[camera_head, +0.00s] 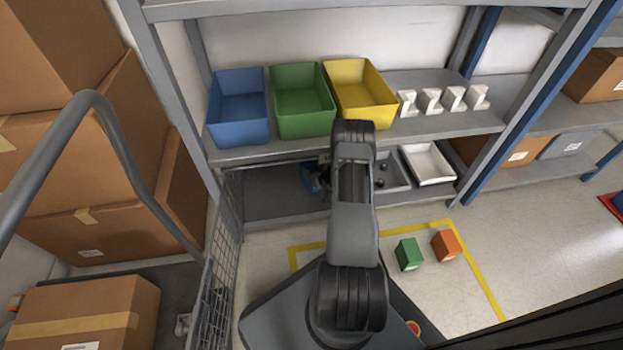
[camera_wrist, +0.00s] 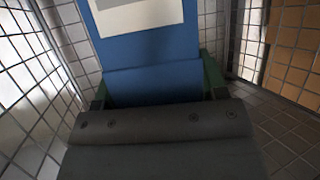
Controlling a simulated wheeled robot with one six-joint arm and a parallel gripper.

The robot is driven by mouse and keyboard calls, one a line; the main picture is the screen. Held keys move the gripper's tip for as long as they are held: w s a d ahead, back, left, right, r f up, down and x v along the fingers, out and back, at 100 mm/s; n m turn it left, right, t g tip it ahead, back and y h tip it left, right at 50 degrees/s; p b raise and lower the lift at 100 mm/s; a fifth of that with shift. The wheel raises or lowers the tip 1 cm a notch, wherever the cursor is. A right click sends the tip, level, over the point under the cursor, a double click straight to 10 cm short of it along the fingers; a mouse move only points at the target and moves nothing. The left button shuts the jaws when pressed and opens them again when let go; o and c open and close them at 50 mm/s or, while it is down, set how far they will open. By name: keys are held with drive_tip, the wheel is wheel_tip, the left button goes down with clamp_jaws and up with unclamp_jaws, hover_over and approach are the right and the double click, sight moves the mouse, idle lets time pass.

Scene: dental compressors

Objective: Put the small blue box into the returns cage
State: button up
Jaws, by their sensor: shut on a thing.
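The small blue box (camera_wrist: 150,45) fills the upper middle of the wrist view and has a pale label. My gripper (camera_wrist: 157,88) is shut on it, with a finger at each side. In the head view the blue box (camera_head: 310,178) shows only in part, left of my arm and in front of the lower shelf; my arm hides much of my gripper there. A grey wire-mesh panel (camera_head: 214,275), which looks like part of the returns cage, stands at the left. Mesh (camera_wrist: 30,75) lies on both sides of the box in the wrist view. I cannot tell whether the box is inside the cage.
Blue (camera_head: 239,103), green (camera_head: 303,100) and yellow (camera_head: 362,90) bins stand on the shelf above. A white tray (camera_head: 428,163) is on the lower shelf. Green (camera_head: 409,254) and orange (camera_head: 445,246) boxes stand on the floor. Cartons (camera_head: 85,310) fill the left.

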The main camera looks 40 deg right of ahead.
drive_tip(key=shift+w+f, duration=0.2)
drive_tip(key=shift+w+f+b, duration=0.15)
drive_tip(key=shift+f+b, duration=0.35)
drive_tip(key=shift+f, duration=0.35)
drive_tip(key=shift+w+f+b, duration=0.1)
drive_tip(key=shift+f+b, duration=0.35)
drive_tip(key=shift+f, duration=0.4)
drive_tip(key=shift+f, duration=0.1)
drive_tip(key=o, duration=1)
